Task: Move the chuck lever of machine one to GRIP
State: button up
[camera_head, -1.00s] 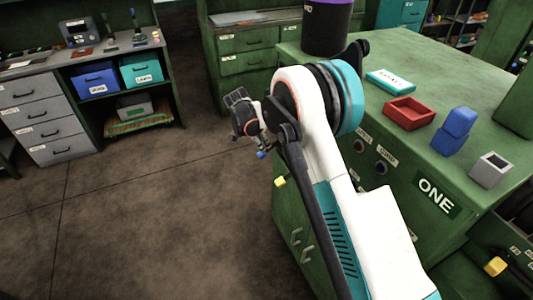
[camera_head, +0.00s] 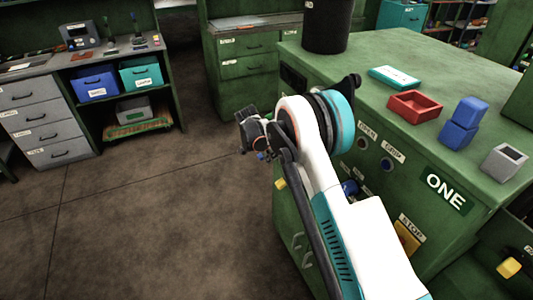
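Machine one is the green cabinet with the ONE plate (camera_head: 446,194) on its front. Small labels above two round fittings on that front seem to read OPEN (camera_head: 368,131) and GRIP (camera_head: 393,152). A dark blue knob (camera_head: 349,187) shows partly behind my arm; I cannot tell if it belongs to the chuck lever. A yellow knob (camera_head: 280,184) sticks out at the cabinet's left edge. My gripper (camera_head: 246,132) is left of the cabinet, over the floor and apart from the labels. Its fingers are small and dark, so their opening is unclear. My arm hides part of the front.
A yellow piece (camera_head: 406,238) sits by a STOP label. The floor (camera_head: 140,220) at left is clear.

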grip_shut()
jog(key=shift+a+r+y+p, duration=0.1)
jog(key=shift+r+y+p, duration=0.3)
jog(key=shift+p, duration=0.05)
jog(key=shift+s+a+g, duration=0.1)
jog(key=shift+g, duration=0.2)
jog(key=shift+o, duration=1.7)
grip_release()
